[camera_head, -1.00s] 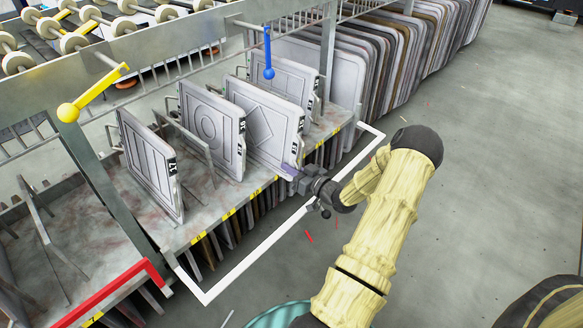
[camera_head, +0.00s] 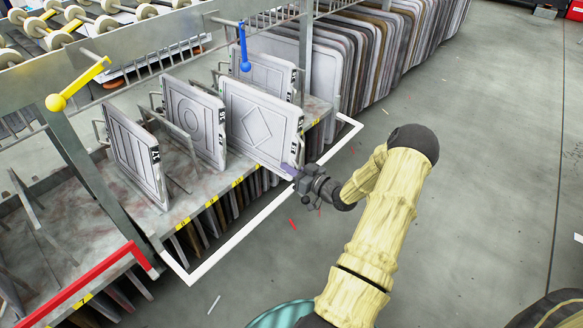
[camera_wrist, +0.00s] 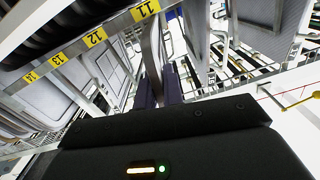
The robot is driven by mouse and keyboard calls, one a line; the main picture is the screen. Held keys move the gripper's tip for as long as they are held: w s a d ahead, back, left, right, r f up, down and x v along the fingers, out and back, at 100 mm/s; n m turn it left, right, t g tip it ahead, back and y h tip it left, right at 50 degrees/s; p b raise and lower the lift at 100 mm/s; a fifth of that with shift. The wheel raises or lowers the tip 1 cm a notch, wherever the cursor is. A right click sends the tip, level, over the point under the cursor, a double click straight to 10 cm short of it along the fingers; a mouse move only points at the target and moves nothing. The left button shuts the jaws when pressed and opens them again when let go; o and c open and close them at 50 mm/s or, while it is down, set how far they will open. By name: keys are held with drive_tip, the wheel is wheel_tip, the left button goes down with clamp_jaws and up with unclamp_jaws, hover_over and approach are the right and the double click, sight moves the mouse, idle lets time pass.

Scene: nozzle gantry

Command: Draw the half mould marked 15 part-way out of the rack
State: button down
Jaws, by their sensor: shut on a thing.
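Several grey half moulds stand upright in the rack (camera_head: 180,212). The one with a diamond relief (camera_head: 255,125) stands forward of its neighbours, its lower front corner past the shelf edge. Its number is too small to read surely as 15. My gripper (camera_head: 290,170) is shut on this mould's front edge, low down. In the wrist view the purple fingers (camera_wrist: 159,92) close around a thin light edge; the contact is partly hidden. A circle-relief mould (camera_head: 192,120) and a striped mould marked 17 (camera_head: 132,150) stand to the left; another mould (camera_head: 268,75) stands behind.
A white rail (camera_head: 250,228) loops out in front of the shelf, close below my gripper. Yellow number tags (camera_wrist: 97,37) line the shelf edge. The floor at right is open.

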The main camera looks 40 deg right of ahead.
drive_tip(key=shift+d+f, duration=0.1)
drive_tip(key=c, duration=1.5)
unclamp_jaws()
drive_tip(key=shift+o, duration=0.2)
drive_tip(key=shift+s, duration=0.4)
drive_tip(key=p+v, duration=0.6)
drive_tip(key=v, duration=1)
drive_tip(key=shift+s, duration=0.35)
